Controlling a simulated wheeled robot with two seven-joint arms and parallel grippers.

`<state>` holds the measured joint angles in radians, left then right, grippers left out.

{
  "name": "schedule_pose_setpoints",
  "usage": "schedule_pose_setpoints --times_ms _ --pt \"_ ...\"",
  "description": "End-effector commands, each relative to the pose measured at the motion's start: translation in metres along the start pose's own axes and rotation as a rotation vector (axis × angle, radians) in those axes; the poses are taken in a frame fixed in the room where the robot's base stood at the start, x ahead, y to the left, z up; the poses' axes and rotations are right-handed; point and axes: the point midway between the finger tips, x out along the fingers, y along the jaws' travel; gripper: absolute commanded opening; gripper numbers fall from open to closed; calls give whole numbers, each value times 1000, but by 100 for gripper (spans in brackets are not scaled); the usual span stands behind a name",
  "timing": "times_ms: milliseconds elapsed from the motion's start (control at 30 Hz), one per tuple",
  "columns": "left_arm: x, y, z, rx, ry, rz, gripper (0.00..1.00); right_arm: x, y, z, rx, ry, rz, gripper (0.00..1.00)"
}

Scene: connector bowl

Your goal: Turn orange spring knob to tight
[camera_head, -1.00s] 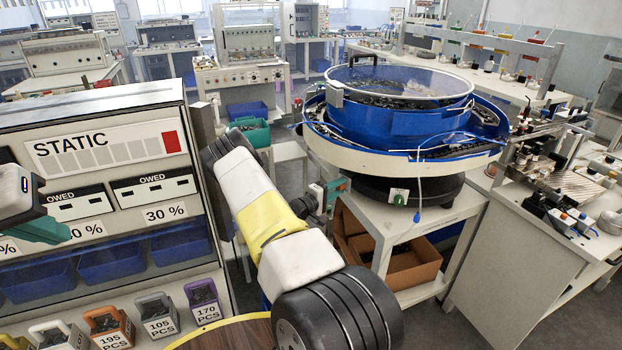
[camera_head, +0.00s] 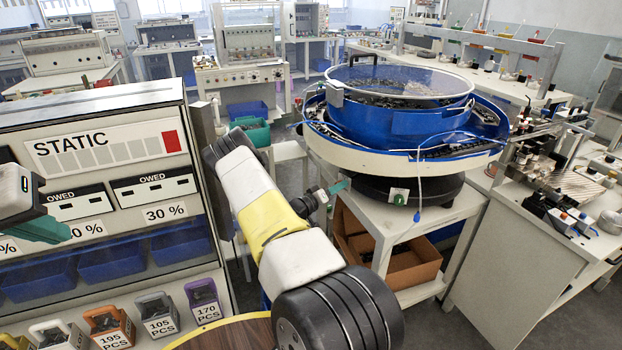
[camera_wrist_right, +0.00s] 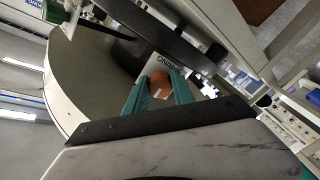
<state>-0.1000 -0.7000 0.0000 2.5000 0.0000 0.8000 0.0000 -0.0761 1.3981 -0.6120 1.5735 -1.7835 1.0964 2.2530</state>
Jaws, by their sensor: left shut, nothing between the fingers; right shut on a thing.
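The orange spring knob (camera_wrist_right: 160,85) shows in the right wrist view, between the teal fingers of my right gripper (camera_wrist_right: 159,94). It is a round orange knob with a light mark on its face, and the gripper is shut on it. A white plate with the word SPRING (camera_wrist_right: 176,70) is just behind it. In the head view my right gripper (camera_head: 339,186) is at the bowl feeder's base, and the knob is hidden there. My left gripper (camera_head: 38,230) is shut and empty at the left edge, in front of the STATIC cabinet.
The blue bowl feeder (camera_head: 405,122) stands on a white table (camera_head: 428,222), above an open cardboard box (camera_head: 415,264). A green knob (camera_head: 399,197) is on the feeder's base, right of my right gripper. The STATIC cabinet (camera_head: 100,205) fills the left side.

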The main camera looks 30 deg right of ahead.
Motion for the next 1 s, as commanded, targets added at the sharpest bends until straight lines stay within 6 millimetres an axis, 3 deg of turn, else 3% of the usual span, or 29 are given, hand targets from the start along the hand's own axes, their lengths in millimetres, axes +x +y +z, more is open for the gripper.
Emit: schedule_pose_setpoints --times_ms 567,600,700,1000 --pt "0 0 0 0 0 0 0 -1 -2 1 34 -2 -4 0" --pt "0 0 0 0 0 0 0 -1 -2 1 34 -3 -4 34" --pt "0 0 0 0 0 0 0 -1 -2 1 34 -2 -3 52" --pt "0 0 0 0 0 0 0 -1 -1 0 33 -1 -1 52"
